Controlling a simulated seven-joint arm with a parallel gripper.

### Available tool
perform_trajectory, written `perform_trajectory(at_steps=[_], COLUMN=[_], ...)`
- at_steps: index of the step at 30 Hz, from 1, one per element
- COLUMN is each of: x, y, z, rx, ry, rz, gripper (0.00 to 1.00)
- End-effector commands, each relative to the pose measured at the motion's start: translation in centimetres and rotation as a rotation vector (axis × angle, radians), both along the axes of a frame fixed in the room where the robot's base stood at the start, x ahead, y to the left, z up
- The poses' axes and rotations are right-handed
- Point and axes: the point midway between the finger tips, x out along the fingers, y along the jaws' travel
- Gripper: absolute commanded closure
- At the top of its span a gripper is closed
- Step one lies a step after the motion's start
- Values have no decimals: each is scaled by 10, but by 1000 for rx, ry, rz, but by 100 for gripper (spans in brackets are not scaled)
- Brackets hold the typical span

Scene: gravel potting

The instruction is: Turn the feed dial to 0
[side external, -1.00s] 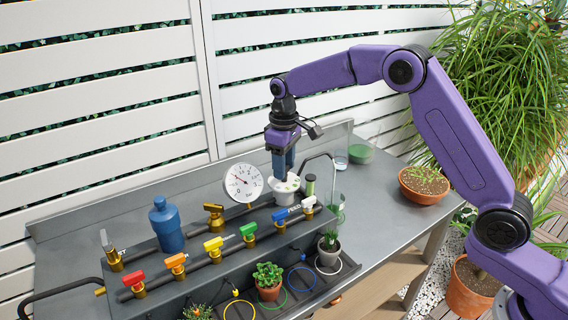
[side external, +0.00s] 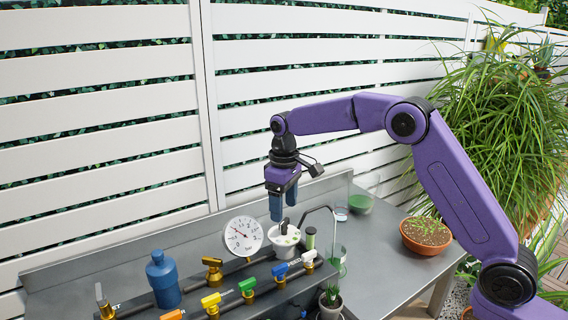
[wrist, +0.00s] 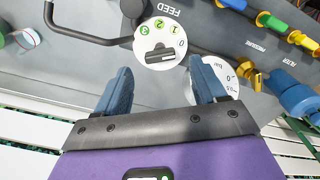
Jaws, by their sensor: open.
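The feed dial (wrist: 158,42) is a white disc marked 0, 1, 2 and 3, with FEED printed beside it. Its black bar knob (wrist: 160,56) lies nearly crosswise in the wrist view. One end is near the 0, but I cannot tell for certain which end is the pointer. In the side view the dial (side external: 283,243) is the white round top behind the valve row. My gripper (wrist: 163,88) is open and empty, its blue fingers apart. In the side view my gripper (side external: 283,214) hangs just above the dial, apparently clear of the knob.
A white gauge (side external: 243,236) stands left of the dial. A blue bottle (side external: 164,279) and a row of coloured valves, including a blue one (side external: 280,270), are near. A thin bent pipe (side external: 325,210) rises right of the dial. A potted plant (side external: 427,234) sits at the right.

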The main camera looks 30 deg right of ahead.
Motion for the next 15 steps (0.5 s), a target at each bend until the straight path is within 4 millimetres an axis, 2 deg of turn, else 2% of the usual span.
perform_trajectory(at_steps=[1,6,15], x=[1,1,1], y=[1,1,1], z=[12,48,99], rx=[2,2,1], ry=[-6,-6,-3], rz=[0,0,1], gripper=[30,30,30])
